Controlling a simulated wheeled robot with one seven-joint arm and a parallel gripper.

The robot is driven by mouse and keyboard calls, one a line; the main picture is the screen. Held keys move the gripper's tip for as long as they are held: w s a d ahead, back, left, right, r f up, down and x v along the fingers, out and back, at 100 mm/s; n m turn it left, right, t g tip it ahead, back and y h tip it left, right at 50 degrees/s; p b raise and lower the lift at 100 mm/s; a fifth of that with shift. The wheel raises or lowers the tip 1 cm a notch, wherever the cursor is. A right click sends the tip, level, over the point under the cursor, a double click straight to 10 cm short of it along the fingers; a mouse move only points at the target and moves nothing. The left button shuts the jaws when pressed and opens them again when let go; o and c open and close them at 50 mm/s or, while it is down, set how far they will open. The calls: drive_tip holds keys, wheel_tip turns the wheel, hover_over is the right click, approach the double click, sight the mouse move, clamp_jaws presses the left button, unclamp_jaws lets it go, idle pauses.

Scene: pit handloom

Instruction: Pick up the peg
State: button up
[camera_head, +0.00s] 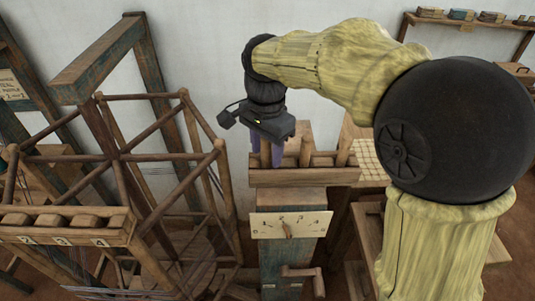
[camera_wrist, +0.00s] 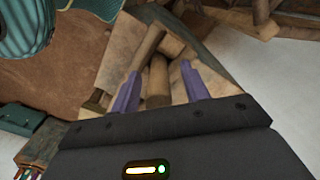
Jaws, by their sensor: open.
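My gripper (camera_head: 280,156) points down over a small wooden rack (camera_head: 318,178) on a post in the head view. Its two purple fingers are apart. In the wrist view, my gripper (camera_wrist: 160,72) has a round wooden peg (camera_wrist: 157,82) between its fingers, with a gap visible on either side. The peg's lower end is hidden behind the gripper body there. Another wooden peg (camera_head: 343,150) stands at the rack's right end in the head view. A further wooden piece (camera_head: 265,153) shows beside the fingers; which peg it is, I cannot tell.
A dial plate (camera_head: 290,225) and a wooden crank (camera_head: 302,272) sit on the post below the rack. A wooden reel frame (camera_head: 120,155) stands close on the left, with a numbered block tray (camera_head: 65,222) in front. A wall shelf (camera_head: 470,22) is at upper right.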

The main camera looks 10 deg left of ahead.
drive_tip(key=shift+s, duration=0.25)
drive_tip(key=shift+w, duration=0.1)
clamp_jaws()
drive_tip(key=shift+r, duration=0.1)
drive_tip(key=shift+w+r, duration=0.1)
drive_tip(key=shift+r, duration=0.1)
wheel_tip(320, 180, up, 10)
drive_tip(key=shift+f+b, duration=0.25)
drive_tip(key=shift+b, duration=0.65)
